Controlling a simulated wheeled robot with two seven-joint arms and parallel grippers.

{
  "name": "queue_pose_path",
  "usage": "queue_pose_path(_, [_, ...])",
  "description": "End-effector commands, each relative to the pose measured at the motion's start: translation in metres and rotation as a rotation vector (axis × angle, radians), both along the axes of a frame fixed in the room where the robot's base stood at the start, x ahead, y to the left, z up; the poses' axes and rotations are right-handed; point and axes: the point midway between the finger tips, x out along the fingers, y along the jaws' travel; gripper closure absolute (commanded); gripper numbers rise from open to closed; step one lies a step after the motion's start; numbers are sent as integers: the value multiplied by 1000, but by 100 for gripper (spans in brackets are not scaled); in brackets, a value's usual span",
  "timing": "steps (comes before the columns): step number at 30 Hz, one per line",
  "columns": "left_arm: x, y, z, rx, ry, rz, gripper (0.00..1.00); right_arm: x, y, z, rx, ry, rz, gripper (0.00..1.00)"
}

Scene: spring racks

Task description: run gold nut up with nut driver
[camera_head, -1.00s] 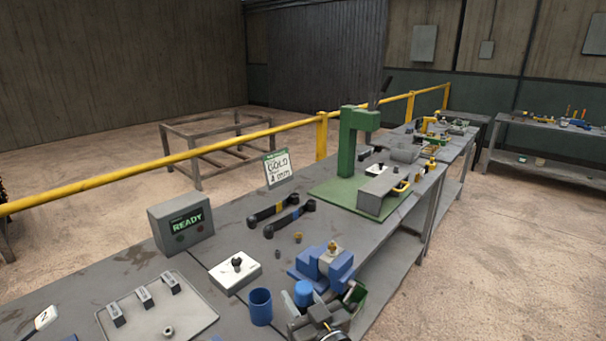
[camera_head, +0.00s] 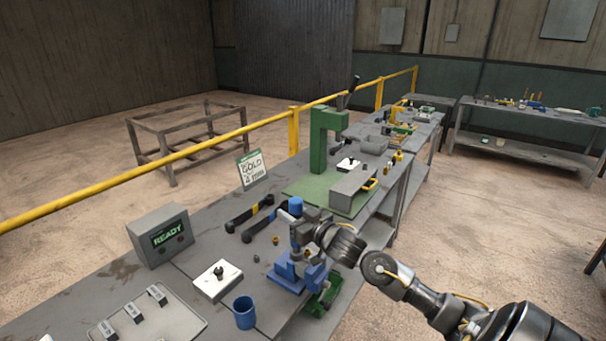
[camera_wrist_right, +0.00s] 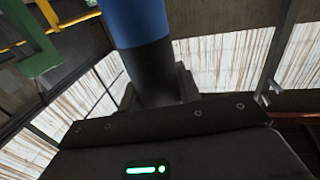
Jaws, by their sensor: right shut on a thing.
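My right gripper (camera_head: 302,228) is shut on the nut driver, whose blue handle (camera_head: 296,205) sticks up above the jaws. In the right wrist view the blue handle (camera_wrist_right: 135,22) and a dark section below it stand between the fingers. The driver is upright over the blue vise (camera_head: 290,272) on the bench. The gripper hides the vise's top and the gold piece there, so I cannot tell whether the driver touches it. A small gold-brown nut (camera_head: 276,240) lies on the bench left of the gripper. My left gripper is not in view.
A sign (camera_head: 251,169) reads "GOLD 4 mm". A grey box (camera_head: 160,235) shows READY. A green press (camera_head: 320,150) stands behind.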

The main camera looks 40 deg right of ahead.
Motion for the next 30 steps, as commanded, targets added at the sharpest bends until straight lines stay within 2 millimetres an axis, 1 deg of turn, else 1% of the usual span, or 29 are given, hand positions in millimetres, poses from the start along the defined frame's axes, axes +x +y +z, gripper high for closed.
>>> queue_pose_path(1, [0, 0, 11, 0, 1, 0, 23, 5, -15, 20, -6, -6, -5, 98])
queue_pose_path(3, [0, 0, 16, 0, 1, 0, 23, 9, -29, 31, -4, -4, -9, 98])
queue_pose_path(6, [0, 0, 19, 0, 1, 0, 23, 13, -44, 42, 1, -6, -14, 98])
queue_pose_path(9, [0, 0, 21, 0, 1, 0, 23, 15, -51, 46, 1, -4, -18, 98])
queue_pose_path(22, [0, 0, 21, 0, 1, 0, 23, 15, -52, 47, 3, -5, -18, 98])
queue_pose_path(30, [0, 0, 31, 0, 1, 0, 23, 14, -52, 50, 6, -3, -20, 98])
